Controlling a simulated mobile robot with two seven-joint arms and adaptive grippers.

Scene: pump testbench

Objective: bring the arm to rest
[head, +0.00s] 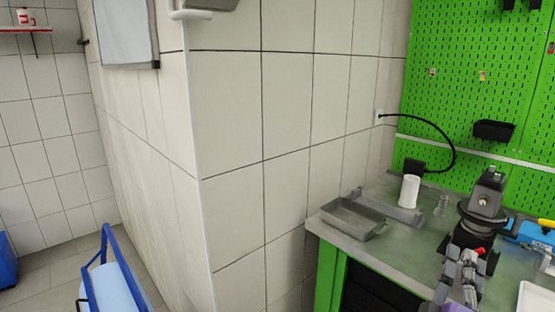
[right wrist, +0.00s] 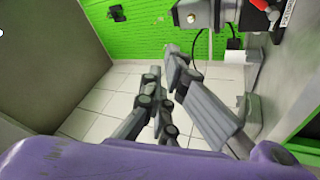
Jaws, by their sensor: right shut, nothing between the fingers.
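My right gripper (head: 468,260) is at the lower right of the head view, in front of the grey workbench (head: 420,232). Its fingers are shut with nothing between them. In the right wrist view the same gripper (right wrist: 166,65) shows its grey fingers close together, with tiled surface behind them. A dark grey pump unit (head: 486,198) stands on the bench just beyond the gripper in the head view. A small red part (head: 479,250) shows right by the fingers; I cannot tell whether they touch it. My left gripper is not in view.
A metal tray (head: 353,219) and a white cylinder (head: 409,190) stand on the bench left of the pump. A green pegboard (head: 465,80) rises behind. A tiled wall corner (head: 200,180) juts out at centre. A blue-framed cart (head: 107,262) stands at lower left.

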